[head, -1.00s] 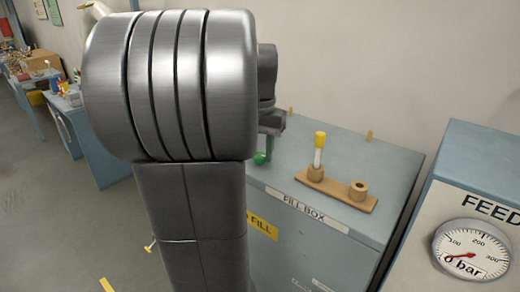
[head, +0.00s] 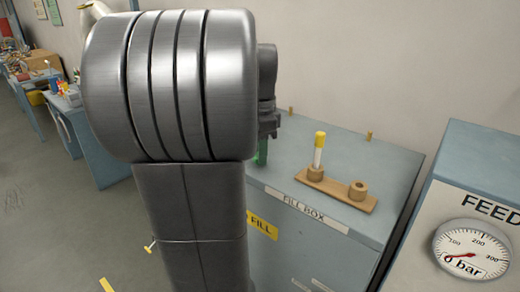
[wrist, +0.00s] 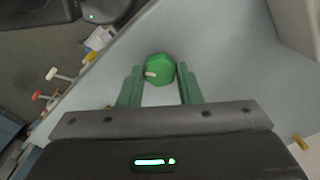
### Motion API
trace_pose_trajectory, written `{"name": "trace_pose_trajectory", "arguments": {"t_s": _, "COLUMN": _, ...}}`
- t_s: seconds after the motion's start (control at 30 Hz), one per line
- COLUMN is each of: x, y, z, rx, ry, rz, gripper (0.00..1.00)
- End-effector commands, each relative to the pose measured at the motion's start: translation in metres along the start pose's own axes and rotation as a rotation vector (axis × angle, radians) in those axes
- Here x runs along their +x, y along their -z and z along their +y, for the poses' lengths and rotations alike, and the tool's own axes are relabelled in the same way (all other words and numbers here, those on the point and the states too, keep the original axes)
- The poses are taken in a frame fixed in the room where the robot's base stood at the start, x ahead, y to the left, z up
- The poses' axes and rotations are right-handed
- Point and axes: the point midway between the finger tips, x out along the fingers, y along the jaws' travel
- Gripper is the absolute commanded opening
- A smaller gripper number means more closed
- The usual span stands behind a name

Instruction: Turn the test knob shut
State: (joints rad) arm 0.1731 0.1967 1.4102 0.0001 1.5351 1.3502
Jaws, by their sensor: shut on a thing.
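The test knob (wrist: 160,69) is a green round knob with a pale mark on its top, seen in the wrist view on the grey-blue top of the fill box (head: 350,229). My gripper (wrist: 160,74) has its two green fingers on either side of the knob, shut on it. In the head view my arm hides the knob, and only a little of my gripper (head: 262,151) shows at the arm's right edge.
A wooden holder (head: 340,193) with a yellow-capped white tube (head: 319,150) stands on the box top to the right. A blue bench (head: 97,145) stands at left.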

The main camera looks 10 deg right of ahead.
Motion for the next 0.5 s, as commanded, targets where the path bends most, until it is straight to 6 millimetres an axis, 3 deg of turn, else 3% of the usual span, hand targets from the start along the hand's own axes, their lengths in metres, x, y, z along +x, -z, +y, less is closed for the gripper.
{"name": "trace_pose_trajectory", "arguments": {"t_s": 0.5, "x": -0.0012, "y": 0.0002, "z": -0.0001, "rx": 0.465, "ry": 0.003, "rz": 0.001, "gripper": 0.09}}
